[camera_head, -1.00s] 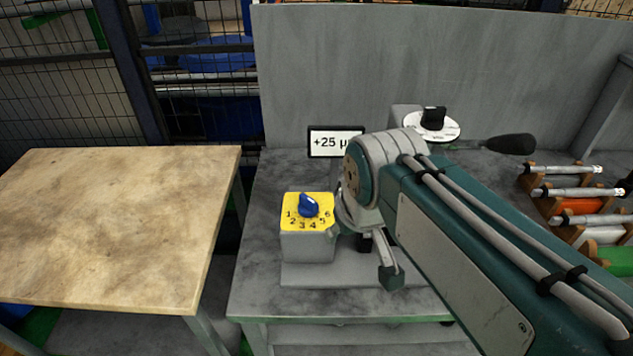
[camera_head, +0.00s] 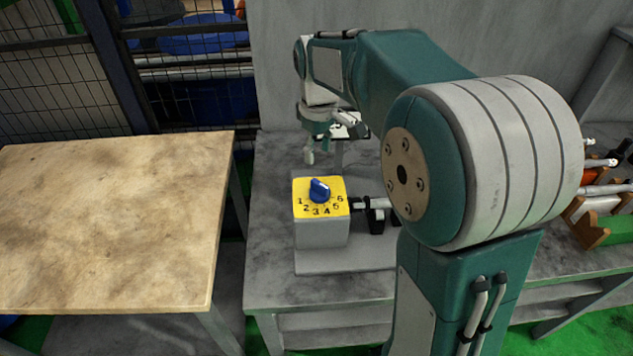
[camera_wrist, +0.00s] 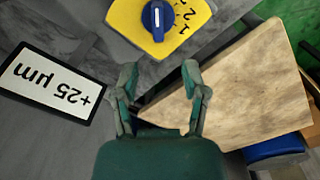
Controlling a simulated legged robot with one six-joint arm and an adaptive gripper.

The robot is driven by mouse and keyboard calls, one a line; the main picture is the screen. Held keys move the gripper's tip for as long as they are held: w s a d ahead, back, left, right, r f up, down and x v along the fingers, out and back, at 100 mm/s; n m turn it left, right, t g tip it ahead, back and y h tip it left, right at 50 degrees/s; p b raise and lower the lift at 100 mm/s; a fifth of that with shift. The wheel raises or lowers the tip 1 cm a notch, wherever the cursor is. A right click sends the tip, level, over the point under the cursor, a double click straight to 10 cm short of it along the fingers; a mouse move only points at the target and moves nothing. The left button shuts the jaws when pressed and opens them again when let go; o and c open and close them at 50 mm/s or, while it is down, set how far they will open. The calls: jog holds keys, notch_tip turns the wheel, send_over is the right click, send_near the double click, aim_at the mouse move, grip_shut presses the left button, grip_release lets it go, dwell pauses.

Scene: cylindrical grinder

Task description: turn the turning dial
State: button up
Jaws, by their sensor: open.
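The turning dial (camera_head: 319,190) is a blue knob on a yellow plate numbered 1 to 6, on top of a grey box (camera_head: 320,232). The dial also shows in the wrist view (camera_wrist: 156,17), at the top, with its white pointer line. My gripper (camera_head: 318,157) is above and behind the box in the head view, pointing down. In the wrist view my gripper (camera_wrist: 160,75) has its two fingers apart with nothing between them. The dial is beyond the fingertips, not touched.
A sign reading "+25 µm" (camera_wrist: 52,82) stands close to the gripper. The box is on a grey workbench (camera_head: 268,270). A wooden-topped table (camera_head: 110,220) is at the left. Racked cylindrical parts (camera_head: 600,195) lie at the right. A grey panel closes the back.

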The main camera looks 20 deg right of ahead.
aim_at(320, 183)
notch_tip(320, 183, down, 10)
jog(key=shift+d+f, duration=0.15)
dwell(0.3)
jog(key=shift+d, duration=0.1)
grip_shut()
